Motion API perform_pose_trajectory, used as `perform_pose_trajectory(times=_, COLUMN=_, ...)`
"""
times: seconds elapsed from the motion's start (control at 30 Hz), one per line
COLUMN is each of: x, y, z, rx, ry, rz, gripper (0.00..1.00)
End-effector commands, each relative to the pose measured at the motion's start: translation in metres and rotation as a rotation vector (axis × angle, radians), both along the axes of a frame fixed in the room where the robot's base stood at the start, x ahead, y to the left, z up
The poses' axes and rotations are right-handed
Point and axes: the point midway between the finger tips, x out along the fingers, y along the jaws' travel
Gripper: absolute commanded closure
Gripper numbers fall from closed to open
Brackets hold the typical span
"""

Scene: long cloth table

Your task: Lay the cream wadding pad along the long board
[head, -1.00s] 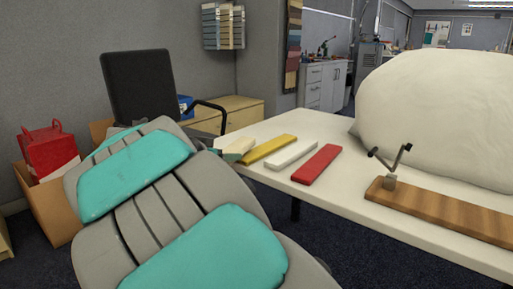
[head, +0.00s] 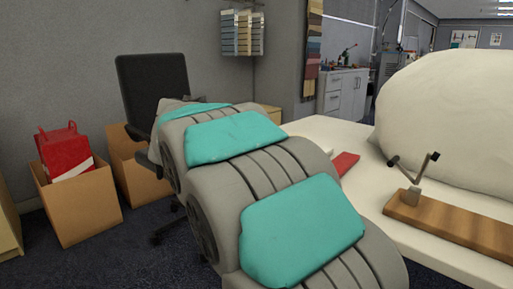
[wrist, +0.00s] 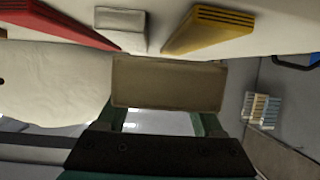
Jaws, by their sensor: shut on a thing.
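The cream wadding pad (wrist: 168,85) is a flat oblong block, shaded tan in the wrist view. My gripper (wrist: 163,112) is shut on it, with one green finger towards each end of the pad's lower edge. The pad is held clear in front of the strips. In the head view my arm hides both gripper and pad. The long board (head: 455,224) is brown wood and lies on the table at the right, with a metal clamp (head: 413,180) standing at its near left end.
On the pale table (head: 372,207) lies a red strip (head: 345,163), partly behind my arm. The wrist view shows a white strip (wrist: 120,28) and a yellow strip (wrist: 212,27). A big white roll (head: 445,120) stands behind the board. A chair (head: 152,85) and cartons (head: 80,205) are left.

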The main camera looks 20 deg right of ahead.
Motion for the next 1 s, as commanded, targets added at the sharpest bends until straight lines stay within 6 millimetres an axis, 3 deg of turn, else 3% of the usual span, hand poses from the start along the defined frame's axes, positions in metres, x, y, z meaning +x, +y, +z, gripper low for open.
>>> perform_pose_trajectory(times=0.1, x=0.024, y=-0.002, z=-0.003, rx=0.003, ry=0.002, rz=0.001, gripper=0.84)
perform_pose_trajectory(times=0.6, x=0.106, y=-0.014, z=-0.010, rx=0.003, ry=-0.001, rz=0.002, gripper=0.84)
perform_pose_trajectory(times=1.0, x=0.126, y=-0.017, z=-0.012, rx=0.002, ry=-0.002, rz=0.002, gripper=0.84)
